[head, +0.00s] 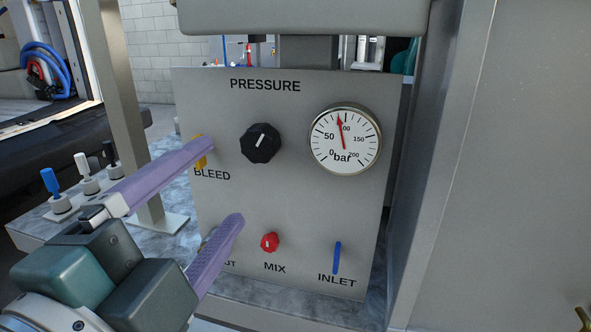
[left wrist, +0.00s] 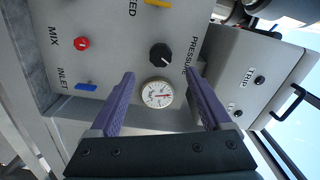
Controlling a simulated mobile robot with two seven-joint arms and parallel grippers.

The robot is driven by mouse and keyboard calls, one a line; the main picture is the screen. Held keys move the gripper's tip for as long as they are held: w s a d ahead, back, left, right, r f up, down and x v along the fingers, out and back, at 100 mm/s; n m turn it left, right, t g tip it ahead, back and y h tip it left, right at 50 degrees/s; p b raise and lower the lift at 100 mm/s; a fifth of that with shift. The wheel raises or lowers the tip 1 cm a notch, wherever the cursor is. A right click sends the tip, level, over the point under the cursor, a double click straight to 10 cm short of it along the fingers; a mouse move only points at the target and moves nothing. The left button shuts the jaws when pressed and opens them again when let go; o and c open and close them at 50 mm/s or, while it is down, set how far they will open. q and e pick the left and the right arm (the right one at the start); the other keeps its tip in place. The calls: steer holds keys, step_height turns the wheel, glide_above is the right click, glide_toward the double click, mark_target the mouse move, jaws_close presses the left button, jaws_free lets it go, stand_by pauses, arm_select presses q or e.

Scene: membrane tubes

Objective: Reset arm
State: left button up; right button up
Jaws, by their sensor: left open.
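My left gripper (head: 225,190) comes in from the lower left in the head view, in front of the grey control panel (head: 300,210). Its two purple fingers are wide apart with nothing between them. The upper finger covers part of the yellow bleed handle (head: 200,152), and the lower one covers part of a label beside MIX. In the left wrist view the open fingers (left wrist: 163,78) frame the black pressure knob (left wrist: 160,54) and the gauge (left wrist: 157,93). The knob (head: 260,143) and gauge (head: 345,140) also show in the head view. My right gripper is not in view.
The panel also bears a red MIX knob (head: 270,242) and a blue INLET handle (head: 337,258). Several toggle levers (head: 83,165) stand at the left. A grey metal wall (head: 510,170) closes off the right side. A box labelled TRIP (left wrist: 255,75) shows in the left wrist view.

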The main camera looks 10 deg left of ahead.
arm_select(q)
steer(key=s+a+r+n+g+y+p, duration=0.1)
steer(key=s+a+n+g+y+p, duration=0.25)
steer(key=a+n+g+p, duration=0.45)
steer(key=s+d+r+n+g+h+p, duration=0.1)
steer(key=s+d+n+g+h+p, duration=0.2)
steer(key=s+n+g+p, duration=0.65)
steer(key=s+r+m+t+p, duration=0.3)
steer(key=r+m+p, duration=0.1)
steer(key=r+p, duration=3.1)
step_height(320, 180, up, 2)
steer(key=shift+r, duration=0.1)
steer(key=shift+s+m, duration=0.1)
steer(key=shift+m, duration=0.15)
steer(key=shift+a, duration=0.1)
